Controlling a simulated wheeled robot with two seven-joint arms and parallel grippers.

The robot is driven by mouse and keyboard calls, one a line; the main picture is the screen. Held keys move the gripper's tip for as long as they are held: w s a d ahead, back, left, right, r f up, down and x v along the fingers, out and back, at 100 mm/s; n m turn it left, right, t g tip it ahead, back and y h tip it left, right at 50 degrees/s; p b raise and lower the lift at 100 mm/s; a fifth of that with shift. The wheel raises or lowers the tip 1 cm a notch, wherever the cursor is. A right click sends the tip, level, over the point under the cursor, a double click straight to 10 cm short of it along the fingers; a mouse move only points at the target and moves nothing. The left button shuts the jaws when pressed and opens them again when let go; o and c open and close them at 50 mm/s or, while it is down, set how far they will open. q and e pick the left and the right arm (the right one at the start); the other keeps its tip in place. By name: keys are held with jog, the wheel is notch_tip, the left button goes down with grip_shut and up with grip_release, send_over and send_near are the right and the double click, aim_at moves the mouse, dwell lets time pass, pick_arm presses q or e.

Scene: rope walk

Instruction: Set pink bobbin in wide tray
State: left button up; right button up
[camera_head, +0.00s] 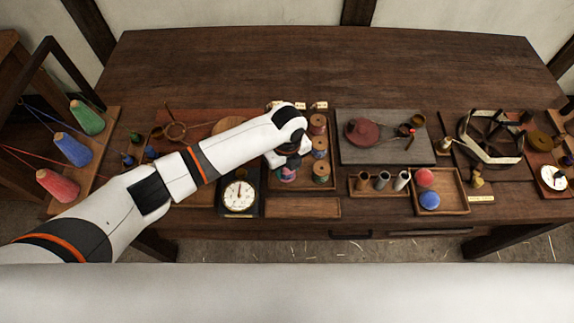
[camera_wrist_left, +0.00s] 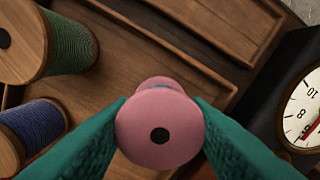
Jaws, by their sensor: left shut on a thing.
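My left gripper (camera_head: 287,170) is shut on the pink bobbin. In the left wrist view the bobbin (camera_wrist_left: 160,135) shows its round end with a dark hole, between the two teal fingers (camera_wrist_left: 160,125). In the head view the hand mostly hides it. A low, empty wooden tray (camera_head: 303,207) lies at the table's front edge, just in front of the bobbin rack; it seems to be the wide tray, but I cannot be sure. In the wrist view an empty long tray (camera_wrist_left: 215,25) lies beyond the bobbin. My right gripper is not in view.
Wooden spools (camera_head: 320,172) stand right of the hand; green (camera_wrist_left: 70,40) and blue (camera_wrist_left: 35,125) wound ones show in the wrist view. A dial gauge (camera_head: 239,196) stands to the left. A tray (camera_head: 455,200) with red and blue balls lies right. The table's back is clear.

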pick_arm(q)
jog(key=shift+f, duration=0.1)
jog(key=o, duration=0.8)
jog(key=shift+o, duration=0.6)
jog(key=o, duration=0.3)
jog(key=shift+o, duration=0.2)
notch_tip(320, 180, up, 8)
jog(key=p, duration=0.8)
